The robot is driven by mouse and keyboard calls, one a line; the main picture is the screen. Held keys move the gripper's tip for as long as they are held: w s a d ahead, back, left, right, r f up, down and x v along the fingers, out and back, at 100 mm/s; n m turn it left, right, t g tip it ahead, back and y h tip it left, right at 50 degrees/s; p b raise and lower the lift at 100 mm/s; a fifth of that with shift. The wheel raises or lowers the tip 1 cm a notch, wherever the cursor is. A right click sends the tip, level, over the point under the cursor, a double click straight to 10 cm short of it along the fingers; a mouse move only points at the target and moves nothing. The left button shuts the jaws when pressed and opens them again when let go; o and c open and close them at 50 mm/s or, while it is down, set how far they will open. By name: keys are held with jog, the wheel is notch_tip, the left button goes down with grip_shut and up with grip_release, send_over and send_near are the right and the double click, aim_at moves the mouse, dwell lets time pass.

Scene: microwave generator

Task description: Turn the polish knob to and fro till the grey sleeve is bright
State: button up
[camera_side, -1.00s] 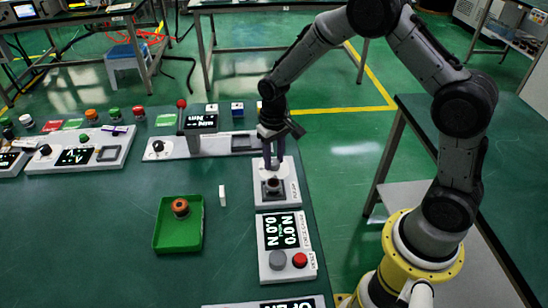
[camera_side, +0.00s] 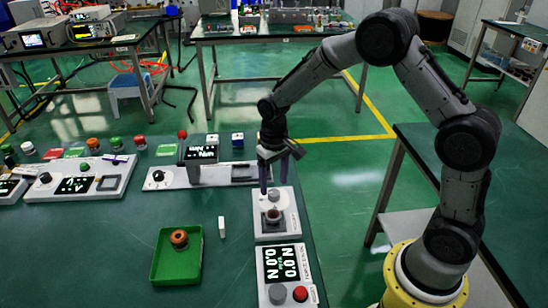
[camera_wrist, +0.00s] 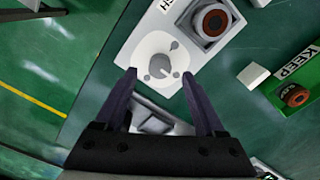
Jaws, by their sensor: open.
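The polish station is a white box (camera_side: 291,222) at the table's right edge. Its polish knob (camera_side: 274,195) is grey and sits toward the far end; in the wrist view the knob (camera_wrist: 158,66) stands on a round white disc. The sleeve (camera_side: 273,215) sits in a grey square holder nearer the camera; in the wrist view the sleeve (camera_wrist: 211,22) is a dark grey ring with a reddish-brown inside. My gripper (camera_side: 273,187) is open at the knob; in the wrist view its fingertips (camera_wrist: 159,74) lie on either side of the knob, apart from it.
A green tray (camera_side: 164,272) marked KEEP holds another brownish ring (camera_side: 179,238). A small white block (camera_side: 222,227) stands between the tray and the station. A force-gauge box (camera_side: 277,278) with a display and buttons is just in front. A long white panel (camera_side: 225,172) lies behind.

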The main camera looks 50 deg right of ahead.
aim_at(274, 192)
notch_tip(274, 192, up, 11)
jog(key=shift+f, duration=0.15)
dwell(0.4)
notch_tip(274, 192, down, 14)
jog(key=m, duration=0.4)
jog(key=shift+m, duration=0.3)
dwell(0.3)
grip_shut()
